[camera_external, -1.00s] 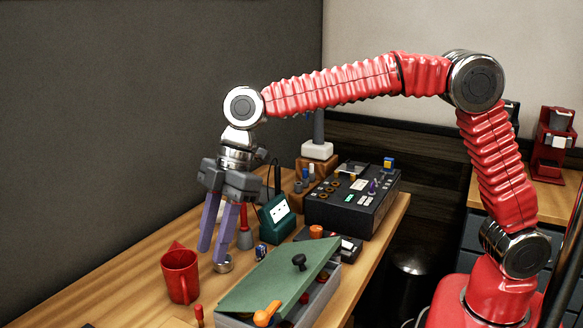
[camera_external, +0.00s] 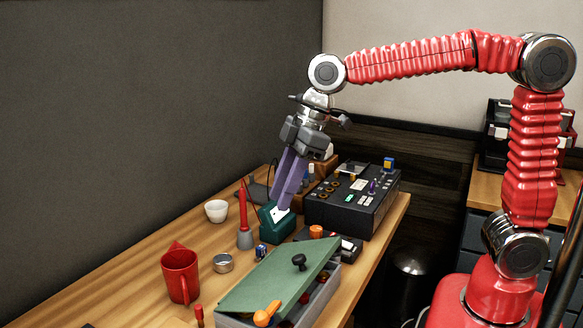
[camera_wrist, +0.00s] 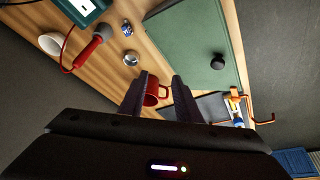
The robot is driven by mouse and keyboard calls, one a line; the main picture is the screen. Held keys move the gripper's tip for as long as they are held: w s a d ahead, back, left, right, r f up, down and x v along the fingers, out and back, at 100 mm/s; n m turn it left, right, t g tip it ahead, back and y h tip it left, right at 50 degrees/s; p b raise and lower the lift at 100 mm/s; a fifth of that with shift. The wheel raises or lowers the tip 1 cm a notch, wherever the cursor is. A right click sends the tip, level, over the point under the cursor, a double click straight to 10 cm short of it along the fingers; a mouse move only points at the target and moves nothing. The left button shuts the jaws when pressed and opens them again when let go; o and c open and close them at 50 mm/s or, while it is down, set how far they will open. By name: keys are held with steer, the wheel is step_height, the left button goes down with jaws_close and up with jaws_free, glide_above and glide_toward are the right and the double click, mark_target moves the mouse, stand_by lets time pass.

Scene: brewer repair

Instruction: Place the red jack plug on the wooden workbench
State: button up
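My gripper (camera_external: 281,206) has purple fingers and hangs tilted in front of or above the small green device (camera_external: 277,226). In the wrist view its dark fingers (camera_wrist: 157,88) stand apart with nothing held between them. The wooden workbench (camera_external: 140,268) runs along the grey wall. I cannot identify the red jack plug for sure. A small upright red piece (camera_external: 199,314) stands at the bottom edge of the external view, left of the box, and may be it.
A box with a tilted green lid (camera_external: 270,285) fills the front right of the bench. A red mug (camera_external: 180,275), metal tin (camera_external: 222,263), red-handled tool in a grey stand (camera_external: 243,220), white bowl (camera_external: 216,211) and black control panel (camera_external: 350,205) stand around. Bare wood lies left of the mug.

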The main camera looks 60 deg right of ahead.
steer(key=s+d+f+m+t+h, duration=0.1)
steer(key=s+d+m, duration=0.4)
steer(key=s+d, duration=0.5)
steer(key=s+d+f+m+t+h, duration=0.1)
steer(key=s+d+f+m, duration=0.3)
steer(key=s+d, duration=0.6)
steer(key=shift+d+m+t+h, duration=0.3)
steer(key=shift+d+m+h, duration=0.15)
steer(key=shift+h, duration=0.15)
